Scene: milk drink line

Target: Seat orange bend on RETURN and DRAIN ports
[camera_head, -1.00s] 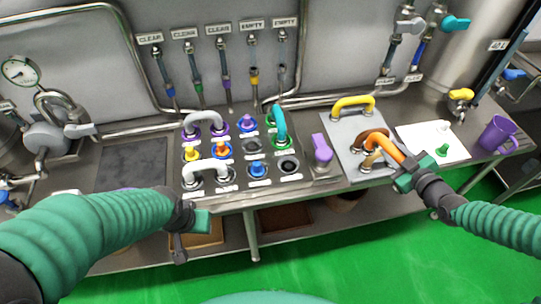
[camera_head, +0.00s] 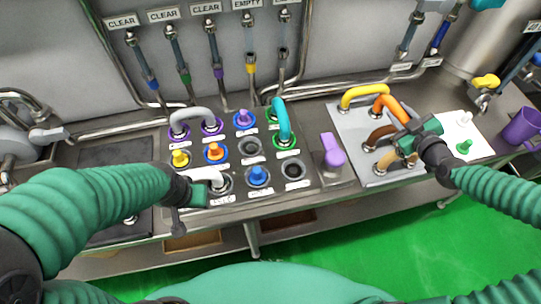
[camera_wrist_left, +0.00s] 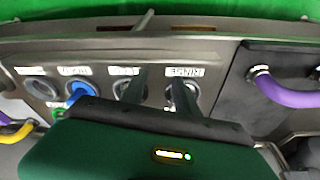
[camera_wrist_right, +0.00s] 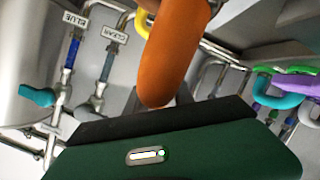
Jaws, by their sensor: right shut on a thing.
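My right gripper (camera_head: 418,133) is shut on the orange bend (camera_head: 390,103) and holds it above the grey plate at the right. The bend fills the upper middle of the right wrist view (camera_wrist_right: 172,55). The port panel (camera_head: 312,190) stands at mid-left; its labels are too small for me to find RETURN and DRAIN. Open sockets show in the middle row (camera_head: 249,147) and at front right (camera_head: 293,170).
A teal bend (camera_head: 282,120) and another white bend (camera_head: 190,115) sit on the panel's back part. A purple handle (camera_head: 332,150) stands between panel and grey plate (camera_head: 350,125). A yellow bend (camera_head: 362,92) and brown bends lie on that plate. A purple mug (camera_head: 521,126) is far right.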

